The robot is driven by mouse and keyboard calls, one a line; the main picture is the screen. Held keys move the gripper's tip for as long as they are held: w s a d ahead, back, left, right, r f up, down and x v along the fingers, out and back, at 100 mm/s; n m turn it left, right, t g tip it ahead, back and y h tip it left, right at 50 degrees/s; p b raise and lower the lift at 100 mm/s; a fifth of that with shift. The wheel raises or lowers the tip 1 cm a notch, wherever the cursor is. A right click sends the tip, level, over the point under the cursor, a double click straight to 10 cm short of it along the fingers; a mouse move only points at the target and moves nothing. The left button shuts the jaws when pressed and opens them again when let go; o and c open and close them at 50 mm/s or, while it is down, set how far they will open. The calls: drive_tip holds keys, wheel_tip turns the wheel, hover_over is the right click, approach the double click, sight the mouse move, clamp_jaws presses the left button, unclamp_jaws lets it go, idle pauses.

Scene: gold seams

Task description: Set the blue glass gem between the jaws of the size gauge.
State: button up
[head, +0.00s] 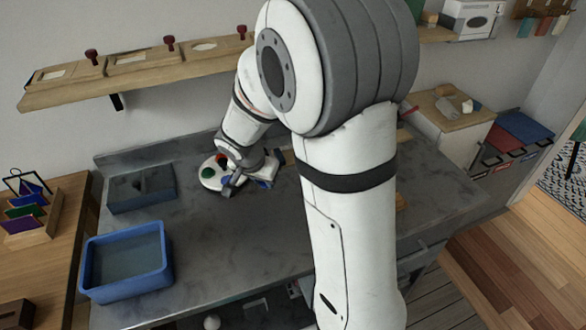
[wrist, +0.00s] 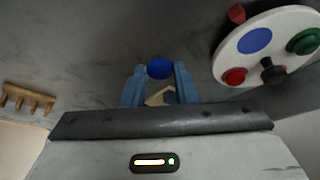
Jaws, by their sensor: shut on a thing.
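In the wrist view the blue glass gem (wrist: 159,68) is held between the tips of the two blue fingers of my gripper (wrist: 159,76). My gripper is shut on it. In the head view my gripper (head: 231,184) is low over the grey worktop, beside a white round plate (head: 208,173); the held gem is hard to make out there. A small pale wooden piece (wrist: 161,97) shows between the fingers, partly hidden by my gripper. A wooden piece with several short pegs (wrist: 27,99) lies at the left of the wrist view. I cannot tell which thing is the size gauge.
The white plate (wrist: 263,17) carries blue, green and red round pieces and a dark knob. A dark tray (head: 141,190) and a blue bin (head: 126,261) stand on the left of the worktop (head: 215,235). A wooden shelf (head: 140,72) runs along the wall. The front middle is clear.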

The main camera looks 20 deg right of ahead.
drive_tip(key=w+d+p, duration=0.5)
drive_tip(key=w+d, duration=0.7)
drive_tip(key=shift+r, duration=0.1)
drive_tip(key=shift+w+d+f, duration=0.2)
drive_tip(key=shift+w+d, duration=0.05)
drive_tip(key=shift+d, duration=0.05)
wheel_tip(320, 180, down, 3)
drive_tip(key=shift+f+p, duration=0.15)
drive_tip(key=shift+p, duration=0.2)
drive_tip(key=shift+f+b, duration=0.2)
drive_tip(key=shift+b, duration=0.1)
drive_tip(key=o, duration=0.6)
drive_tip(key=shift+r, duration=0.1)
drive_tip(key=shift+o, duration=0.2)
